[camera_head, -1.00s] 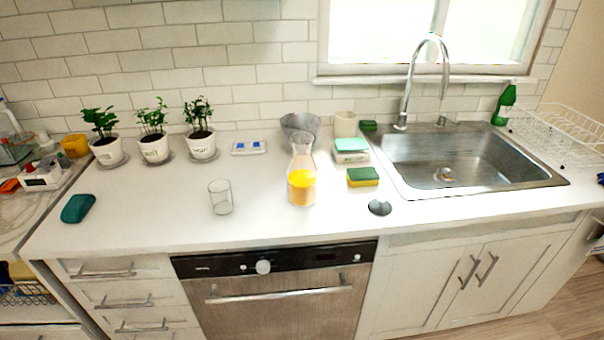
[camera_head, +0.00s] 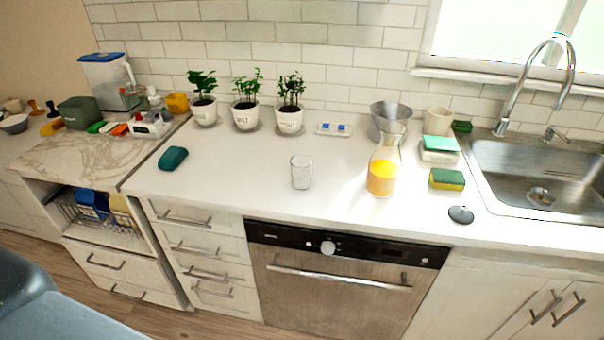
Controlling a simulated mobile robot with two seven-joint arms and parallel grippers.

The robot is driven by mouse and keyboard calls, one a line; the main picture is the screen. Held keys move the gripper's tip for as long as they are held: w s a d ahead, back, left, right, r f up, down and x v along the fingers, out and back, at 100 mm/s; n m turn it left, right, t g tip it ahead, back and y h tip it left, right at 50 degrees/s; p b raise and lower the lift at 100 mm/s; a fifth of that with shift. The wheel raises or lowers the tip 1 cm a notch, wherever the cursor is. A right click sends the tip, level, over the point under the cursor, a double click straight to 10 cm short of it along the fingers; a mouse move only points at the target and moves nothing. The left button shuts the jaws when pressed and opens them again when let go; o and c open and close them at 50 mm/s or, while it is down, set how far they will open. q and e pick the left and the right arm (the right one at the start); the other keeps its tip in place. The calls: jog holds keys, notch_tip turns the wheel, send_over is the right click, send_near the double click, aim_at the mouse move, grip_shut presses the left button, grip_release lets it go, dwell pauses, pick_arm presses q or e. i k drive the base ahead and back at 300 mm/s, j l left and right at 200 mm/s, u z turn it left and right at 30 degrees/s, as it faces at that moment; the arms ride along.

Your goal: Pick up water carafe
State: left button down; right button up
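A clear glass carafe (camera_head: 383,171) stands upright on the white counter, behind the dishwasher's front edge. It has a narrow neck, and its lower part holds something yellow-orange. An empty clear drinking glass (camera_head: 301,172) stands to its left. Neither of my grippers is in view.
A metal bucket (camera_head: 389,121) stands just behind the carafe. A green-yellow sponge (camera_head: 447,179), a dark sink stopper (camera_head: 461,214) and the sink (camera_head: 540,175) lie to the right. Potted plants (camera_head: 246,115) line the back left. A teal item (camera_head: 173,158) lies left; the counter between is clear.

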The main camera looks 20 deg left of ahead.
aim_at(385, 164)
jog(key=i+l+z, duration=0.1)
jog(key=i+z, duration=0.5)
jog(key=z, duration=0.2)
jog(key=i+l, duration=0.05)
